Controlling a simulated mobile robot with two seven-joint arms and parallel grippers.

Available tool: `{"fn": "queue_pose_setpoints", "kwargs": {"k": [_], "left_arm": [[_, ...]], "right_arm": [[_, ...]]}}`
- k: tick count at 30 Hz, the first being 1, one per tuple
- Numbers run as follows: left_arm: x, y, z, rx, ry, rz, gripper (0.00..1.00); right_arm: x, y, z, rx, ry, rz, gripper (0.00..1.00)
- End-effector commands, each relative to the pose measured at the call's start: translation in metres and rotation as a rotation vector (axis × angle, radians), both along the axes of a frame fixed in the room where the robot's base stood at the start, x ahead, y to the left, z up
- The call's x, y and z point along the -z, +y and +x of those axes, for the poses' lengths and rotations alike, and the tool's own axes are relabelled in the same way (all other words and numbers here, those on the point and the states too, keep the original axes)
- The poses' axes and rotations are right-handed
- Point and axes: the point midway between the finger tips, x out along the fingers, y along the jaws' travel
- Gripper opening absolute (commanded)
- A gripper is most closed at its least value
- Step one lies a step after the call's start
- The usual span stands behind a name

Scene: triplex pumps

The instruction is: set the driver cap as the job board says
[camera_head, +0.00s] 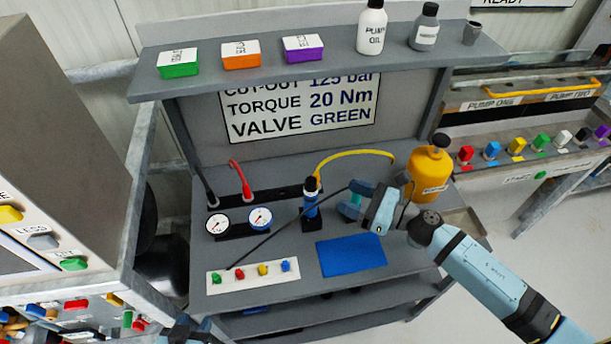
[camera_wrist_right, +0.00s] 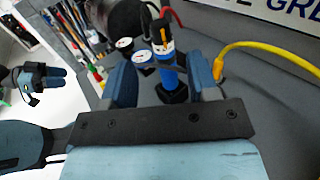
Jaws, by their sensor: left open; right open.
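The driver (camera_head: 311,205) is a blue tool with a black top, upright in a dark holder on the bench; its cap (camera_head: 311,184) is the black top end. The job board (camera_head: 300,105) reads torque 20 Nm, valve green, cut-out 125 bar.
Two gauges (camera_head: 238,222) stand left of the driver. A thin dark line (camera_head: 275,236) crosses the bench. A strip with coloured valves (camera_head: 253,275) and a blue mat (camera_head: 351,257) lie in front. A yellow bottle (camera_head: 430,172) stands right, near my right arm.

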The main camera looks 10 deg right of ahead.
Motion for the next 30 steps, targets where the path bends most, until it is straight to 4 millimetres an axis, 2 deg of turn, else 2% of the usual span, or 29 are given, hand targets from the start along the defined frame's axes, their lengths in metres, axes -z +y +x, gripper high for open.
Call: {"fn": "queue_pose_setpoints", "kwargs": {"k": [1, 9, 15, 21, 30], "left_arm": [[-0.007, 0.001, 0.0, 0.0, -0.001, 0.001, 0.43], [-0.025, 0.003, 0.001, -0.002, -0.004, 0.005, 0.43], [-0.033, 0.003, 0.001, -0.002, -0.005, 0.005, 0.43], [-0.033, 0.003, 0.0, -0.003, -0.003, 0.005, 0.43], [-0.031, 0.003, -0.001, -0.005, 0.0, 0.006, 0.43]], "right_arm": [[-0.005, 0.008, 0.007, 0.0, -0.002, 0.004, 0.54], [-0.006, 0.053, 0.044, 0.002, 0.002, 0.007, 0.54], [-0.003, 0.078, 0.065, 0.004, 0.004, 0.006, 0.54], [-0.001, 0.09, 0.074, 0.004, 0.005, 0.005, 0.54], [-0.001, 0.091, 0.075, 0.003, 0.005, 0.005, 0.54]]}}
